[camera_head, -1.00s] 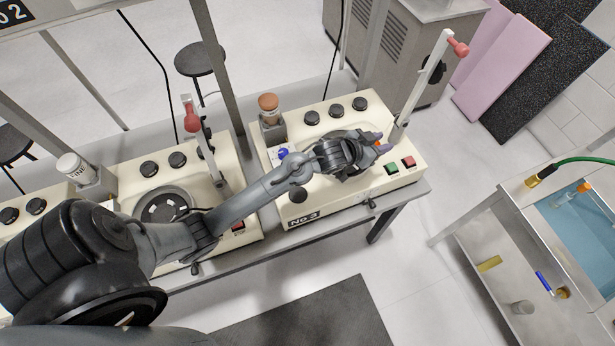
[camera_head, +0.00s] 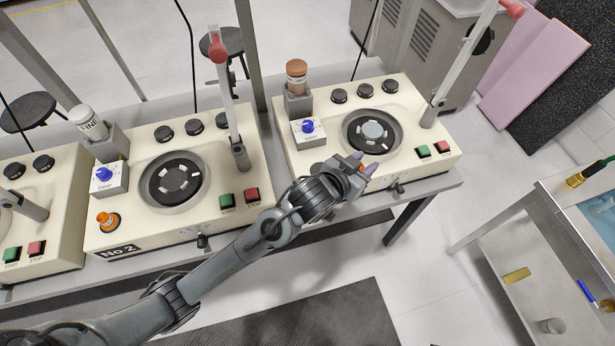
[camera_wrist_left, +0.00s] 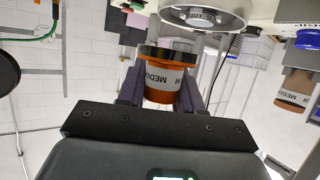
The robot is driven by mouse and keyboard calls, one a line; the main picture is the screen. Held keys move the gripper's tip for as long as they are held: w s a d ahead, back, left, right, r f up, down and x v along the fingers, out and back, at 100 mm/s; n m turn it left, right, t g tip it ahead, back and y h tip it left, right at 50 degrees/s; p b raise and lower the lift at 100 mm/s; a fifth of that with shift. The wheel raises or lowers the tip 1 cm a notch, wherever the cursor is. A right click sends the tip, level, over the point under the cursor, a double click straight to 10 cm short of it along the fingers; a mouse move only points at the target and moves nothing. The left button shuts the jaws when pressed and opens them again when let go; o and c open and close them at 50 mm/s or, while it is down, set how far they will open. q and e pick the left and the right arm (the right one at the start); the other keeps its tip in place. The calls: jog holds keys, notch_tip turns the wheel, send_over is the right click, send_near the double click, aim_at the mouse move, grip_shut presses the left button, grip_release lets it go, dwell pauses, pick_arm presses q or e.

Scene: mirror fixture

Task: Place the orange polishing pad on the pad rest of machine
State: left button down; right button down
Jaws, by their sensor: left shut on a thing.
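My left gripper (camera_head: 366,165) is above the front of machine No. 3 (camera_head: 440,165), fingers toward the wheel. In the left wrist view it is shut on the orange polishing pad (camera_wrist_left: 160,97), a short orange-brown cylinder with a "MEDIUM" label and a dark disc on its end. A dark round seat (camera_head: 318,168) at this machine's front left, probably the pad rest, is partly covered by my wrist. My right gripper is not in view.
A grey disc (camera_head: 373,130) lies on the wheel. A drip box (camera_head: 308,131), a brown bottle (camera_head: 297,75) and a raised lever arm (camera_head: 460,60) stand around it. Machine No. 2 (camera_head: 125,215) is to the left, with an orange thing (camera_head: 107,220) at its front left.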

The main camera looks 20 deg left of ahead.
pick_arm(q)
jog(key=shift+w+a+f, duration=0.25)
jog(key=shift+w+a, duration=0.1)
jog(key=w+a+f, duration=0.1)
jog(key=a+f, duration=0.1)
jog(key=a, duration=0.1)
jog(key=w+a+f, duration=0.1)
jog(key=a+f, duration=0.1)
jog(key=a, duration=0.1)
jog(key=w+a+f, duration=0.2)
jog(key=a, duration=0.2)
jog(key=shift+f, duration=0.25)
jog(key=shift+a+f+b, duration=0.1)
jog(key=shift+f+b, duration=0.5)
jog(key=shift+f, duration=1.4)
jog(key=shift+f, duration=0.15)
jog(key=c, duration=0.8)
grip_release()
jog(key=shift+o, duration=0.2)
